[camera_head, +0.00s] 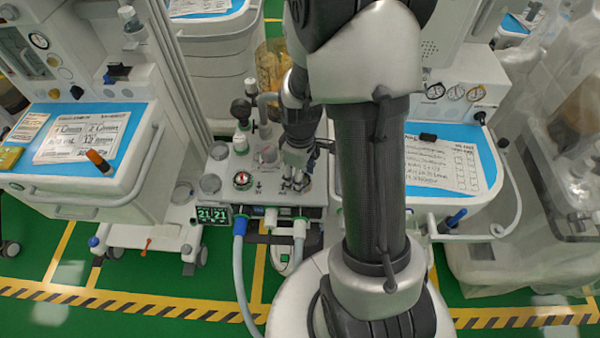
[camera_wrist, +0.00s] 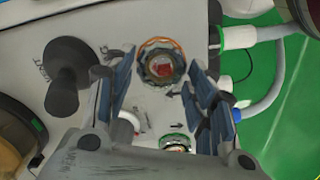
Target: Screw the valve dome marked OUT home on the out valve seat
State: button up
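In the wrist view, a round grey fitting (camera_wrist: 160,66) with a red centre and an orange ring around its base stands on the pale panel, between and beyond my fingertips. I cannot tell whether it is the bare out valve seat or a dome on it; no OUT marking is readable. My gripper (camera_wrist: 166,92) is open, with a blue-grey finger on each side of the view and nothing visibly held. In the head view, my gripper (camera_head: 296,178) points down over the right part of the grey machine block, hiding what is beneath it.
A black knob (camera_wrist: 72,72) stands left of my fingers in the wrist view. Hoses (camera_head: 240,262) leave the block's front. Carts with blue tops (camera_head: 110,112) flank the block.

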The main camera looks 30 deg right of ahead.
jog(key=shift+o, duration=1.3)
jog(key=shift+r, duration=0.1)
notch_tip(320, 180, up, 12)
